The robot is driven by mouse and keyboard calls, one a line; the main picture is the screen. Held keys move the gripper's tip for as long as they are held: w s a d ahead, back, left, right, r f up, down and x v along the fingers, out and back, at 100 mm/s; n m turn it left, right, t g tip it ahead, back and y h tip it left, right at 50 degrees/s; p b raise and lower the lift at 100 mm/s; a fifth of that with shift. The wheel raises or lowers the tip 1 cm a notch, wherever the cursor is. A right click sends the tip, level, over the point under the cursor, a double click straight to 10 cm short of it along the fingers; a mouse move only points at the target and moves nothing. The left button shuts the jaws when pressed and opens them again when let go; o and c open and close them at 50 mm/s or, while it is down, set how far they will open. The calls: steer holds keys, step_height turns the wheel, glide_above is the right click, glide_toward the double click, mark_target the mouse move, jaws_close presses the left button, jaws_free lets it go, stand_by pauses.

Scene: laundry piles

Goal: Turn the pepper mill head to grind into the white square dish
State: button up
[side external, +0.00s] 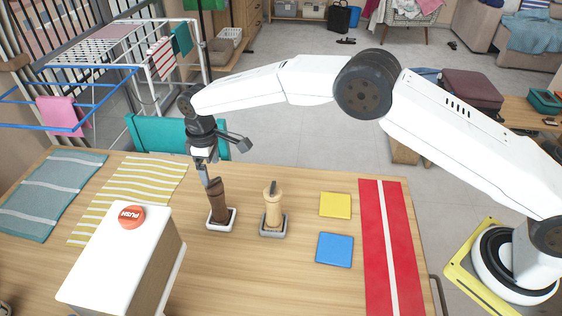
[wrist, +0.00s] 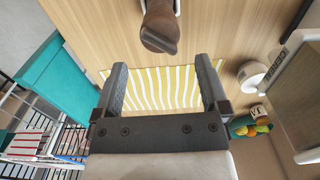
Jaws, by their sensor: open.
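A dark brown mill (side external: 218,202) stands upright in a white square dish (side external: 222,224) on the table. A light wooden mill (side external: 273,206) stands to its right in a grey square dish (side external: 273,231). My gripper (side external: 207,178) is at the top of the dark mill in the side view, on its back-left side. In the wrist view my gripper (wrist: 163,70) is open, and the dark mill (wrist: 160,27) lies beyond the fingertips, not between them. Part of the white dish's rim (wrist: 178,7) shows there. Any contact with the mill cannot be told.
A white box (side external: 128,248) with a red PUSH button (side external: 131,217) stands at the front left. Yellow (side external: 335,205) and blue (side external: 335,249) squares and a red runner (side external: 378,245) lie right. A yellow-striped cloth (side external: 135,195) lies behind. The table between mills and squares is clear.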

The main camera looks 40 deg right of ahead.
mark_target(213, 181)
steer(key=shift+f, duration=0.15)
steer(key=shift+f, duration=3.35)
steer(key=c, duration=0.8)
